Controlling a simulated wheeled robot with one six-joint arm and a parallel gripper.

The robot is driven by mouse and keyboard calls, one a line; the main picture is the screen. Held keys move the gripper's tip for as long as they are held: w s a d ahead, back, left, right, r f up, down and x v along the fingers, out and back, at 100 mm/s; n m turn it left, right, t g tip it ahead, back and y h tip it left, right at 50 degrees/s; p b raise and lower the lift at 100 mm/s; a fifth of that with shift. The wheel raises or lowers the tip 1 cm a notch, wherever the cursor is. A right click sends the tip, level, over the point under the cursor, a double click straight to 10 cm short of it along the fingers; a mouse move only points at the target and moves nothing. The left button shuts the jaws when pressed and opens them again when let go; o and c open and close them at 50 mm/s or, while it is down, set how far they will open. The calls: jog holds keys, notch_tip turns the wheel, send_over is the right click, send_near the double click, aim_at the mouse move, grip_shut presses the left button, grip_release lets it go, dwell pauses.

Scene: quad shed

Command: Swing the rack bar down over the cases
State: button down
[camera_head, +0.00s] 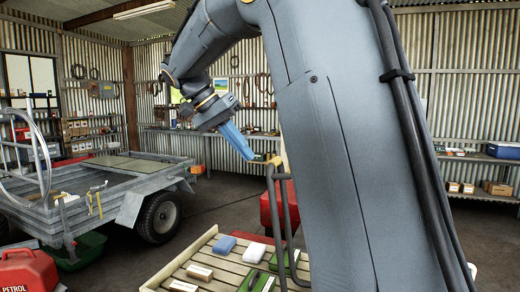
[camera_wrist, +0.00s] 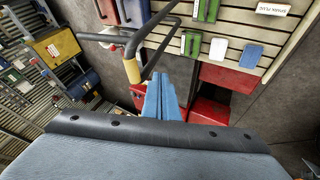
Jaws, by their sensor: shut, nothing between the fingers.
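The rack bar (camera_head: 271,198) is a dark grey bent tube, standing raised above the slatted rack (camera_head: 207,238), with a yellow sleeve near its top end. In the wrist view the bar (camera_wrist: 143,32) shows its yellow sleeve (camera_wrist: 132,70) just left of my fingers. The cases, among them a blue case (camera_head: 224,244), a white case (camera_head: 252,252) and green cases (camera_wrist: 190,44), lie on the slats. My gripper (camera_head: 250,156) has long blue fingers, shut and empty, close beside the sleeve. I cannot tell whether they touch it. My arm hides part of the rack.
A grey trailer (camera_head: 130,190) stands at the left, with a red petrol can (camera_head: 28,270) in front. A red container (camera_head: 280,205) stands behind the bar. Shelves and benches line the corrugated walls. Open concrete floor lies between trailer and rack.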

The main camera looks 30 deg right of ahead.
jog(key=shift+s+d+f+p, duration=0.2)
jog(key=shift+s+d+p, duration=0.25)
jog(key=shift+s+d, duration=0.3)
jog(key=shift+s+d+f+p, duration=0.2)
jog(key=shift+s+d+p, duration=0.25)
jog(key=shift+s+d, duration=0.3)
jog(key=shift+s+r, duration=0.1)
